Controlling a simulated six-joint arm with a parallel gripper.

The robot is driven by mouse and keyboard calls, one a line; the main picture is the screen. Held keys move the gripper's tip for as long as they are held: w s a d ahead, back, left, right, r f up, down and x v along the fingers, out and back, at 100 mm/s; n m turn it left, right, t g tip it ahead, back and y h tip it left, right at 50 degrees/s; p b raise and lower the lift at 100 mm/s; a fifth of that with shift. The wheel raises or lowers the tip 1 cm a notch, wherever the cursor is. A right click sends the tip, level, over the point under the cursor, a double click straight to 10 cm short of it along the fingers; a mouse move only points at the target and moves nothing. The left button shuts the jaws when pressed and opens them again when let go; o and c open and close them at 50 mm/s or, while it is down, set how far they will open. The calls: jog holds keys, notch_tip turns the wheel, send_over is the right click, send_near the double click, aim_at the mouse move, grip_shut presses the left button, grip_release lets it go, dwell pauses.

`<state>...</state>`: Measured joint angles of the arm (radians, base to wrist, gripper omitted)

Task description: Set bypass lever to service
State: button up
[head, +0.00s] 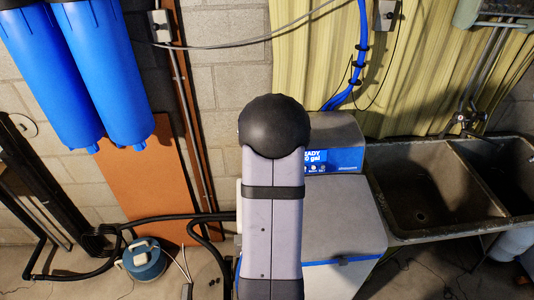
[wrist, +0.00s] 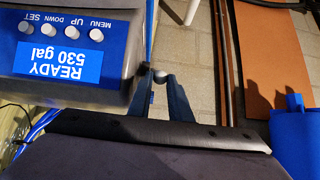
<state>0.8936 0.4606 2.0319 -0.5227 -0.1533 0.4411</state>
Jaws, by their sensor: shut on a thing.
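The fingers are right beside the corner of the softener's control head (wrist: 112,87), which appears upside down here and reads READY 530 gal. In the head view, the control head (head: 336,128) stands on the softener cabinet (head: 345,215), while my own arm hides the gripper and lever.
A double sink (head: 430,185) stands to the right of the softener. Two blue filter housings (head: 105,75) hang at the upper left. A blue canister (head: 143,260) and black hoses lie on the floor at the left. An orange board (head: 150,185) leans on the wall.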

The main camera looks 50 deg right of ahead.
jog(key=shift+w+d+r, duration=0.1)
jog(key=shift+w+r, duration=0.05)
jog(key=shift+r, duration=0.15)
jog(key=shift+w+d+r+p, duration=0.25)
jog(key=shift+r+p, duration=0.3)
jog(key=shift+p, duration=0.35)
jog(key=shift+w+d+r+p, duration=0.25)
jog(key=shift+d+p, duration=0.05)
jog(key=shift+p, duration=0.25)
jog(key=shift+r, duration=0.1)
jog(key=shift+w+d+r+p, duration=0.45)
jog(key=shift+r+p, duration=0.1)
jog(key=shift+p, duration=0.55)
jog(key=shift+w+d, duration=0.2)
jog(key=shift+r+p, duration=0.1)
jog(key=shift+p, duration=0.2)
